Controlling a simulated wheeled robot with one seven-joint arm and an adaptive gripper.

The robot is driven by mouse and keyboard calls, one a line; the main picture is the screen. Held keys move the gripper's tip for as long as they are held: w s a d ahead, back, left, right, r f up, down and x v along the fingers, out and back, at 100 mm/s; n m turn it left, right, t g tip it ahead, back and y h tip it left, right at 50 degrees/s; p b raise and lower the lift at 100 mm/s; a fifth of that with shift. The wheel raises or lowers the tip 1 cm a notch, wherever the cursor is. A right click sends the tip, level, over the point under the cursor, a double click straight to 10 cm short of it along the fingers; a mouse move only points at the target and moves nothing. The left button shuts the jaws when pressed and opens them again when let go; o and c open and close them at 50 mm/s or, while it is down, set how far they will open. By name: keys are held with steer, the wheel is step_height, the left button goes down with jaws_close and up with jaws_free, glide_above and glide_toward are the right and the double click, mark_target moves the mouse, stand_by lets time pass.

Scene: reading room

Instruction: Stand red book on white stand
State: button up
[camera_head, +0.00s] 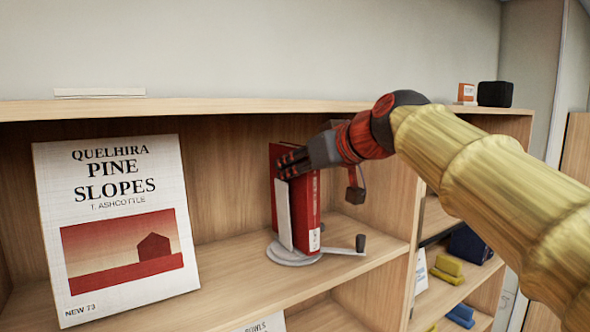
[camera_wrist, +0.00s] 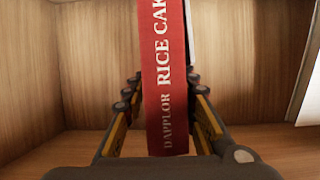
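The red book (camera_head: 307,208) stands upright, or nearly so, on the shelf at the white stand (camera_head: 293,256). The stand has a round base, a thin upright plate against the book's left side and a side arm with a dark knob. The book's bottom seems to rest on the base. My gripper (camera_head: 292,163) reaches in from the right at the upper part of the book. In the wrist view, the red spine (camera_wrist: 165,95), lettered RICE CAK…, runs between my two fingers, whose tips appear to touch both sides. The far finger is mostly hidden in the head view.
A large white book, Quelhira Pine Slopes (camera_head: 118,220), stands on the same shelf to the left. A small orange box (camera_head: 467,92) and a black box (camera_head: 495,94) sit on the unit's top right. A vertical divider (camera_head: 395,205) stands right of the stand.

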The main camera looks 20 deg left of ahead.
steer(key=o, duration=0.3)
steer(key=shift+w+f, duration=0.1)
steer(key=v, duration=1.2)
